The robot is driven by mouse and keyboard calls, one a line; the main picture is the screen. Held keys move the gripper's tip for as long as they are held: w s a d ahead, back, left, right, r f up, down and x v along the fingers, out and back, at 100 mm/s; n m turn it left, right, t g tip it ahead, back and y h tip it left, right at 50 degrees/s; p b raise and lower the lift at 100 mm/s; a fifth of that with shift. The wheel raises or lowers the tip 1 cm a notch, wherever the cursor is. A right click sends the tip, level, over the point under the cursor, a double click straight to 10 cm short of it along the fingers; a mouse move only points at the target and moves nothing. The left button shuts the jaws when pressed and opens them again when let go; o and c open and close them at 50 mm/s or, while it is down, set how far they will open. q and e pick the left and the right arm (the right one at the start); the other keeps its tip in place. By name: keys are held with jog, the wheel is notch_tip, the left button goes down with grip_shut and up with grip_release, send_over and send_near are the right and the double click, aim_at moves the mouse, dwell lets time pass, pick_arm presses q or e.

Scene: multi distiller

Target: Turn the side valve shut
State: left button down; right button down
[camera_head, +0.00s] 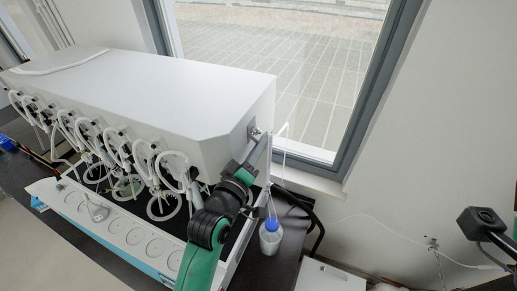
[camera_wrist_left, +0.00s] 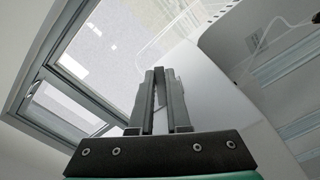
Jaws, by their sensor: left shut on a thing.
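The side valve (camera_head: 254,131) is a small metal fitting on the right end face of the white distiller housing (camera_head: 150,95). My left gripper (camera_head: 256,143) reaches up to it from below and partly covers it. In the left wrist view, the two grey fingers of my left gripper (camera_wrist_left: 160,90) are close together, shut on a narrow dark piece between them, seemingly the valve handle. The valve's exact turn angle is too small and covered to tell. My right gripper does not show.
A bottle with a blue cap (camera_head: 270,236) stands right of my left arm. A row of glass loops and tubes (camera_head: 120,150) hangs along the housing's front above a white rack with round holes (camera_head: 135,236). A window (camera_head: 290,60) is behind.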

pick_arm(q)
jog(key=c, duration=0.9)
grip_release()
jog(key=v, duration=1.1)
jog(key=shift+s+a, duration=0.15)
jog(key=shift+s, duration=0.15)
